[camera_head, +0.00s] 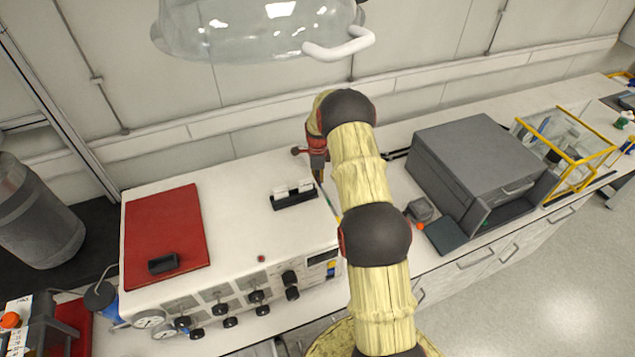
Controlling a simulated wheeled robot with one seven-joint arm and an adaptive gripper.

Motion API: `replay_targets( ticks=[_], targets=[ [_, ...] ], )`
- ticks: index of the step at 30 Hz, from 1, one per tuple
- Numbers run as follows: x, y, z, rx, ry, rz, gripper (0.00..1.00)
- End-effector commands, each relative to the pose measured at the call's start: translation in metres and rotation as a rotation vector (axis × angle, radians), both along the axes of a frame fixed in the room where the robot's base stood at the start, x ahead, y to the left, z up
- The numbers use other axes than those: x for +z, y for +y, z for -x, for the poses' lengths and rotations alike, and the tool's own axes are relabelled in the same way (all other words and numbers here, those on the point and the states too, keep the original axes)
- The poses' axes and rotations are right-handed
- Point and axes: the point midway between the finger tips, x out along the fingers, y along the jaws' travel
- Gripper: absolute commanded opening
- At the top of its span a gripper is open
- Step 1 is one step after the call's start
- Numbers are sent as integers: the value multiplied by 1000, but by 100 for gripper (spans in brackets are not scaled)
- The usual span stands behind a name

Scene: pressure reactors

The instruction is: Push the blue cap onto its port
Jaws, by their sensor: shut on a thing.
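My gripper (318,166) is partly hidden behind my arm, above the back right part of a white box-shaped unit (240,225). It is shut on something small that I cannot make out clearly. I cannot pick out the blue cap or its port for certain. The unit has gauges, several dark knobs and a small blue and yellow panel (331,268) on its front. A black rack with white pieces (294,194) stands on its top, just left of and below my gripper.
A red mat (165,225) with a small black tray (163,263) lies on the unit's left. A grey box-shaped device (475,155) and a yellow-framed clear bin (565,150) stand on the right. A glass dome (250,30) with a white handle hangs overhead. A grey cylinder (35,215) stands left.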

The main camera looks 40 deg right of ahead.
Motion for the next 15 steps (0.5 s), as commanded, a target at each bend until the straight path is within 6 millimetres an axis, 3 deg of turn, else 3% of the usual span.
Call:
replay_targets(
  ticks=[15],
  targets=[
    [-10, 0, 0, 0, 0, 0, 7]
  ],
)
